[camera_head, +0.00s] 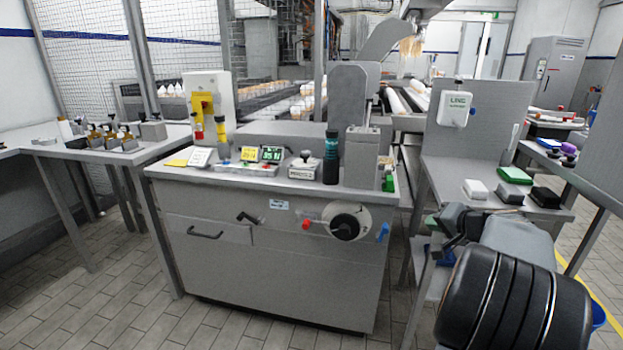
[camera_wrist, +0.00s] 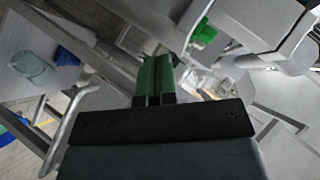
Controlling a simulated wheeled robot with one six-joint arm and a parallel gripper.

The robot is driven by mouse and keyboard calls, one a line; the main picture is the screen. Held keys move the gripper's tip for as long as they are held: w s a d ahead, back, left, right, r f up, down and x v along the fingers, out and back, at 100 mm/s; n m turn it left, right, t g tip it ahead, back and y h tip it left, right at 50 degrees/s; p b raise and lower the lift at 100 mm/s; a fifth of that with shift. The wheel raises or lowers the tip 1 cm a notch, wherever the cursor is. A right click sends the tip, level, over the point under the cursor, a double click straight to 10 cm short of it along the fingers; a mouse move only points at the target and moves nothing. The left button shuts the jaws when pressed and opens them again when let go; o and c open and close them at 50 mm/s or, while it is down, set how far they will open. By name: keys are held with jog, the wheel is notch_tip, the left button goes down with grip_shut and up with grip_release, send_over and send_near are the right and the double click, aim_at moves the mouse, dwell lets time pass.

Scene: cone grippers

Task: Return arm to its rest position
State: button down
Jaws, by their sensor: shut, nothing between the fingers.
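My gripper shows in the wrist view, with its two green fingers (camera_wrist: 154,78) together and nothing between them. In the head view my dark arm fills the lower right corner. Its gripper end (camera_head: 432,223) points left, beside the right front of the grey machine cabinet (camera_head: 290,270) and in front of the side table. The fingers are small and partly hidden there.
The cabinet's front has a black handwheel (camera_head: 345,226) with a red knob. The side table (camera_head: 455,170) at right bears a green box (camera_head: 514,175), a white box (camera_head: 475,188) and black boxes. A bench (camera_head: 75,152) stands at left. The tiled floor at front left is clear.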

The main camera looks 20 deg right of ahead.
jog(key=a+r+n+g+y+p, duration=0.1)
jog(key=a+r+n+g+p, duration=0.1)
jog(key=a+r+p, duration=0.6)
jog(key=a+r+n+g+y+p, duration=0.25)
jog(key=a+p, duration=0.35)
jog(key=a, duration=0.5)
jog(key=s+a+r+n+g+h+p, duration=0.2)
jog(key=s+a+r+n+p, duration=0.1)
jog(key=s+a+r+p, duration=0.2)
jog(key=s+a+r+n+g+h+p, duration=0.2)
jog(key=s+a+r+p, duration=0.4)
jog(key=a+p, duration=0.4)
jog(key=shift+a+n+p, duration=0.25)
jog(key=shift+n+p, duration=0.6)
jog(key=shift+p, duration=0.25)
jog(key=shift+s, duration=0.1)
